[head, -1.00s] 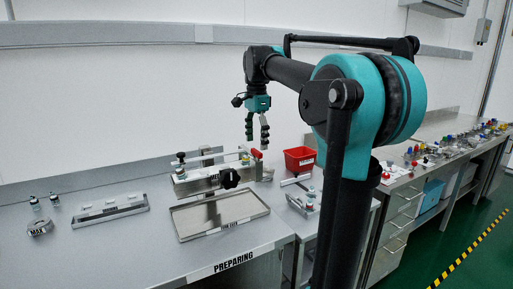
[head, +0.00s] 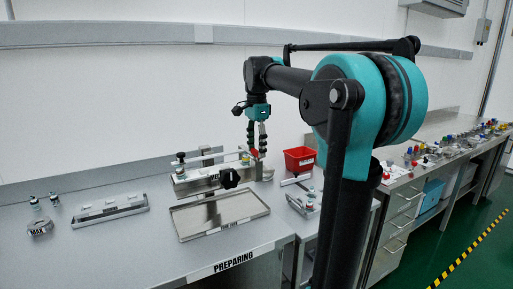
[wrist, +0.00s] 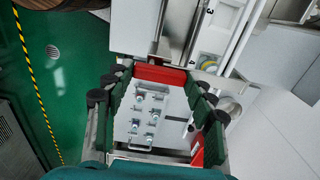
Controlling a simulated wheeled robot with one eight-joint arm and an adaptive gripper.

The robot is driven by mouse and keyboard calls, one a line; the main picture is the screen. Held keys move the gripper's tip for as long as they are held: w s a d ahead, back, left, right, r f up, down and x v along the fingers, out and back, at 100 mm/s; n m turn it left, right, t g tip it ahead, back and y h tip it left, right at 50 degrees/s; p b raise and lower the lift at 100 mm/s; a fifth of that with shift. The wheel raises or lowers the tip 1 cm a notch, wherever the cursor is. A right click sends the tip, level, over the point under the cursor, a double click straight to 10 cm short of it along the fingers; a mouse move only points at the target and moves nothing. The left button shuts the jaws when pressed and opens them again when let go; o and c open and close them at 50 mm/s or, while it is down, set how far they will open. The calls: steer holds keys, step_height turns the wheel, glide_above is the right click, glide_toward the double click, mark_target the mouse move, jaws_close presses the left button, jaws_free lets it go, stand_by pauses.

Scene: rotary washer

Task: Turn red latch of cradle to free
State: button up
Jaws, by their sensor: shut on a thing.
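The red latch (head: 254,153) sits at the right end of the metal cradle (head: 212,181) on the bench. My gripper (head: 257,154) points down over that end, its fingers on either side of the latch. In the wrist view the latch (wrist: 160,75) is a red bar spanning the space between my two fingertips (wrist: 163,80). The gripper is shut on it. The fingers partly hide the latch in the head view. A black knob (head: 229,178) is on the front of the cradle.
An empty metal tray (head: 220,213) lies in front of the cradle. A red bin (head: 299,160) stands close on the right.

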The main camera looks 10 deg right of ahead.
steer(key=shift+n, duration=0.4)
steer(key=n, duration=0.3)
steer(key=shift+s+a+n, duration=0.1)
steer(key=shift+a+n, duration=0.15)
steer(key=shift+n, duration=0.05)
steer(key=n, duration=0.4)
steer(key=shift+s+a+n, duration=0.1)
steer(key=shift+s+n, duration=0.05)
steer(key=shift+n, duration=0.15)
steer(key=n, duration=0.4)
steer(key=shift+s+a, duration=0.1)
steer(key=shift+s, duration=0.15)
steer(key=shift+s+n, duration=0.15)
steer(key=shift+n, duration=1.05)
steer(key=shift+s+n, duration=0.1)
steer(key=shift+n, duration=1.1)
steer(key=o, duration=1.2)
steer(key=shift+c, duration=0.2)
